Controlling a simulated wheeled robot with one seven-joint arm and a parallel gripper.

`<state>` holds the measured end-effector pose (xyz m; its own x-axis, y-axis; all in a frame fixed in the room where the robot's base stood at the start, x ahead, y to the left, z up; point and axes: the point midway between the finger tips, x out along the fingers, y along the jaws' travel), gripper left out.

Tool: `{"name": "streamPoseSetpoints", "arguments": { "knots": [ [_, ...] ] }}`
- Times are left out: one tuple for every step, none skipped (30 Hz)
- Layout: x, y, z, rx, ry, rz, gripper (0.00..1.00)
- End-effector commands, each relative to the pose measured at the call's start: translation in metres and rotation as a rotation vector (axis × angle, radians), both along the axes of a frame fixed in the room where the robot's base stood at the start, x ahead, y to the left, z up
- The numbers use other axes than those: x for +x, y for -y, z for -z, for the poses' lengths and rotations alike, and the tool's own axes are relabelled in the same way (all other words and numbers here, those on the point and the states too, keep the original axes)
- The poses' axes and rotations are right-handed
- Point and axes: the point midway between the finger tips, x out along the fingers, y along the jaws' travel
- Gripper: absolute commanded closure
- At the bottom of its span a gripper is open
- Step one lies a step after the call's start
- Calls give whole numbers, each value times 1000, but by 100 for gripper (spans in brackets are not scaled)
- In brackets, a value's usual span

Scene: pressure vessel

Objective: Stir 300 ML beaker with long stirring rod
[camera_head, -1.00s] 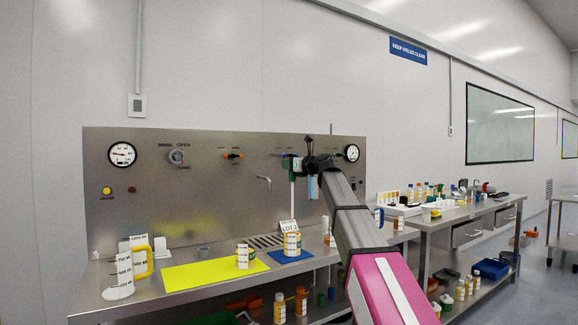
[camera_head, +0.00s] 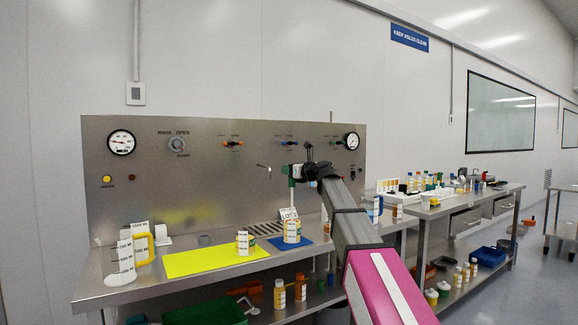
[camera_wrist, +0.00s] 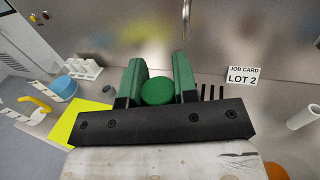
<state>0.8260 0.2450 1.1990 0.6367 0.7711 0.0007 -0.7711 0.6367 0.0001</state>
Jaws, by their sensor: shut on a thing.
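My gripper (camera_wrist: 157,80) is shut on a green round-topped thing (camera_wrist: 157,91), which sits between its green fingers in the wrist view. A labelled white-and-amber container (camera_head: 291,232) stands on the blue mat below. A similar container (camera_head: 245,243) stands on the yellow mat. I cannot read which is 300 ML.
The yellow mat (camera_head: 200,263) and blue mat (camera_head: 290,247) lie on the steel bench. A yellow-handled vessel (camera_head: 144,248) is at the left. A "LOT 2" job card (camera_wrist: 242,75) stands by the back panel (camera_head: 200,190). A faucet (camera_head: 264,167) juts from the panel.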

Motion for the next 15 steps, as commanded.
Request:
{"name": "streamPoseSetpoints", "arguments": {
  "knots": [
    [0,0,5,0,-1,0,100],
    [0,0,8,0,-1,0,100],
    [0,0,11,1,-2,0,100],
    [0,0,13,1,-2,0,100],
    [0,0,15,0,-1,0,100],
    [0,0,18,0,-1,0,100],
    [0,0,20,1,-1,0,100],
    [0,0,22,1,-1,0,100],
    [-1,0,25,1,-2,0,100],
    [0,0,28,1,-2,0,100],
    [0,0,30,1,-2,0,100],
    [0,0,33,0,-1,0,100],
    [0,0,36,0,-1,0,100],
    [0,0,38,0,-1,1,100],
    [0,0,41,0,-1,1,100]
  ]
}}
